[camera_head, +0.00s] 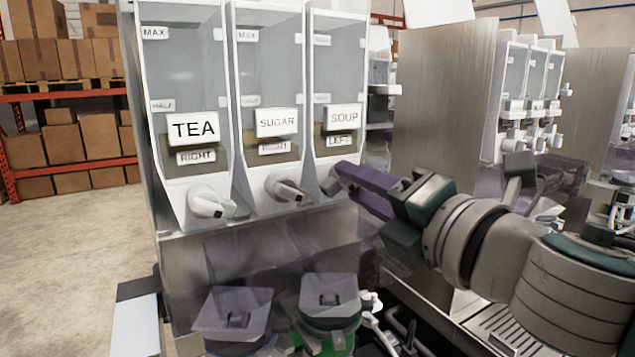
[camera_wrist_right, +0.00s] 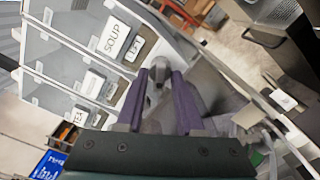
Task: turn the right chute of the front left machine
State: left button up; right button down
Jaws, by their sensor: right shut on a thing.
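The front left machine (camera_head: 250,262) has three clear dispensers side by side, labelled TEA, SUGAR and SOUP. The right one, SOUP (camera_head: 339,75), has a LEFT label below its name. Its light chute (camera_head: 330,186) is mostly hidden behind my fingers in the head view. In the right wrist view the chute (camera_wrist_right: 158,76) lies between the two purple fingers. My right gripper (camera_head: 345,176) is shut on this chute, reaching in from the right. The TEA chute (camera_head: 207,203) and SUGAR chute (camera_head: 285,189) point down to the right. My left gripper is not in view.
Two grey funnel-like holders (camera_head: 232,312) (camera_head: 330,296) stand below the chutes. A metal panel (camera_head: 445,110) and another dispenser machine (camera_head: 527,85) stand to the right. Shelves with cardboard boxes (camera_head: 60,145) are at the back left. The floor at left (camera_head: 65,240) is clear.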

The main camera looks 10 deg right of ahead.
dwell(0.4)
jog(key=c, duration=0.9)
grip_release()
jog(key=b+v, duration=0.2)
jog(key=v, duration=0.8)
jog(key=shift+r, duration=0.1)
